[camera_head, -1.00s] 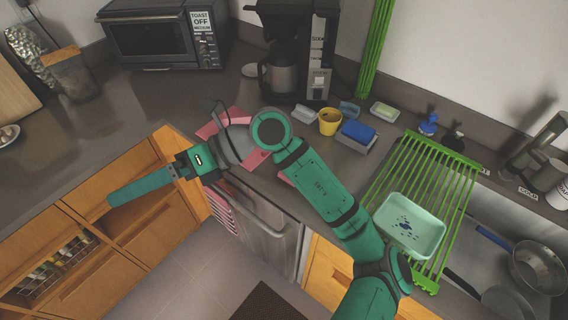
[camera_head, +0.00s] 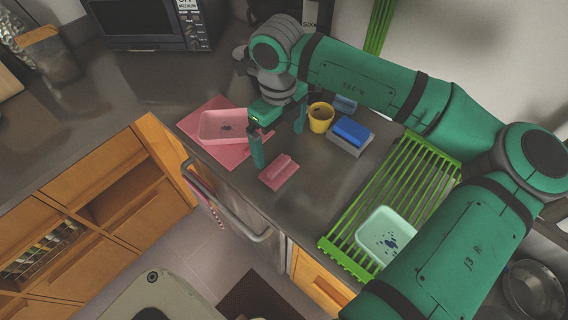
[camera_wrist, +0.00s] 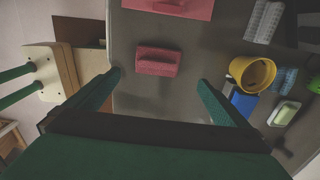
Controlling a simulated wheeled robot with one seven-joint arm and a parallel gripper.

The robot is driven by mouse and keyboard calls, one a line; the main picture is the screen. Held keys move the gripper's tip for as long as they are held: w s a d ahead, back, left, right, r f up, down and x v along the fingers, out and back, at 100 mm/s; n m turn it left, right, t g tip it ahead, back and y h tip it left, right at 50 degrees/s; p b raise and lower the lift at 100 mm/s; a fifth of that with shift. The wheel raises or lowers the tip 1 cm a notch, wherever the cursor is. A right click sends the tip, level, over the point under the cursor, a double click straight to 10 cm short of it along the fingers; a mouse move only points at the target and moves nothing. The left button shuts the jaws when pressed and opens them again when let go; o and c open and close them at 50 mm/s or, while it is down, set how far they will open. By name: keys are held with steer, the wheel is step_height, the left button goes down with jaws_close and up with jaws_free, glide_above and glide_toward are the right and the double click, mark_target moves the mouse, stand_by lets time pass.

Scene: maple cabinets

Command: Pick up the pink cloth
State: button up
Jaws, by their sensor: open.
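The pink cloth (camera_head: 278,173) looks like a small folded pink bundle and lies on the dark counter near its front edge. In the wrist view the cloth (camera_wrist: 157,62) is whole and just beyond the gap between the fingers. My gripper (camera_head: 279,135) is open and empty, pointing down above the counter, a little behind the cloth and apart from it. In the wrist view both fingers of my gripper (camera_wrist: 159,80) are spread wider than the cloth.
A pink tray (camera_head: 222,138) sits on a pink mat (camera_head: 197,118) left of my gripper. A yellow cup (camera_head: 321,125) and a blue sponge (camera_head: 352,130) stand to the right. A green rack (camera_head: 350,262) holds a pale green tray (camera_head: 362,232). The dishwasher handle (camera_head: 226,213) is below the counter edge.

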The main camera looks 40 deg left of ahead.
glide_above(278, 164)
step_height(278, 164, down, 6)
steer(key=shift+d+r, duration=0.1)
steer(key=shift+r, duration=0.15)
steer(key=shift+f, duration=2.45)
steer(key=c, duration=1.1)
steer(key=shift+r, duration=0.5)
steer(key=r, duration=0.2)
steer(key=shift+s+r, duration=0.2)
steer(key=shift+r, duration=0.15)
steer(key=s+r, duration=0.3)
steer(key=s, duration=0.1)
steer(key=s+r, duration=0.3)
steer(key=s, duration=0.2)
steer(key=s+a+r, duration=0.1)
steer(key=s+r, duration=0.2)
steer(key=s, duration=0.1)
steer(key=shift+s+r, duration=0.2)
steer(key=shift+s, duration=0.2)
